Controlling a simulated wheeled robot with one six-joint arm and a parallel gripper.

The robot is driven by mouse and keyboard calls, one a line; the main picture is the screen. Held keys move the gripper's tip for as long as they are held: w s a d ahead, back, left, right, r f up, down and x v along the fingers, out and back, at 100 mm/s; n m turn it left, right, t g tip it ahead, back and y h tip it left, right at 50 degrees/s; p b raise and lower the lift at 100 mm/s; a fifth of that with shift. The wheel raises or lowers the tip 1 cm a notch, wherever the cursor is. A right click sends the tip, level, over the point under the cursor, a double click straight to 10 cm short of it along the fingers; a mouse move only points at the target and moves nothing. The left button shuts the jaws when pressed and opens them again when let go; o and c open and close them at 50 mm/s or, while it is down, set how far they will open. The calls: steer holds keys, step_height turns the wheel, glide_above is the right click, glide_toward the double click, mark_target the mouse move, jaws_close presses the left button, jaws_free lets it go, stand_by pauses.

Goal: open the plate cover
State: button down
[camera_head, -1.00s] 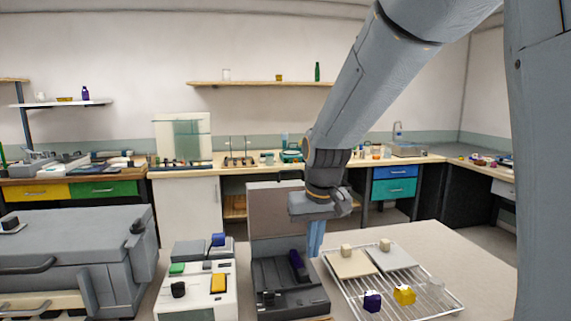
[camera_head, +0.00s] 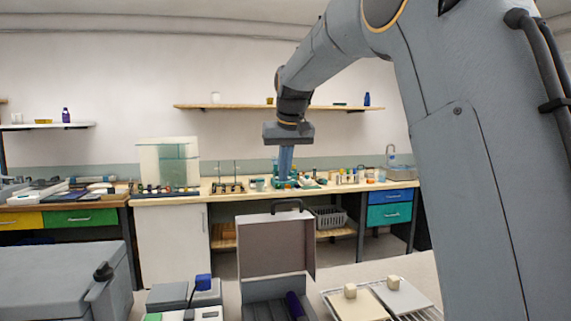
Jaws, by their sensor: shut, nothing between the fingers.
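On a wire rack at lower right lie two flat square plates with small knobs, one cream (camera_head: 357,303) and one grey (camera_head: 403,295). Left of them stands a grey case, its lid (camera_head: 277,247) upright with a dark handle on top. A dark purple item (camera_head: 295,305) lies in the case. I cannot tell which of these is the plate cover. My gripper is apart from them all.
A large grey box machine (camera_head: 60,280) with a dark handle stands at lower left. Beside it are small units with a blue knob (camera_head: 203,282). A long wooden back counter holds glassware and a translucent tank (camera_head: 168,162). A wall shelf (camera_head: 340,108) runs behind my gripper.

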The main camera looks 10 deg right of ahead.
mark_target(286, 213)
steer(key=f+p, duration=0.1)
steer(key=s+f, duration=0.1)
steer(key=f, duration=0.1)
steer(key=s+f+p, duration=0.1)
steer(key=f, duration=0.1)
steer(key=shift+f+p, duration=0.1)
steer(key=shift+p, duration=0.25)
stand_by(0.3)
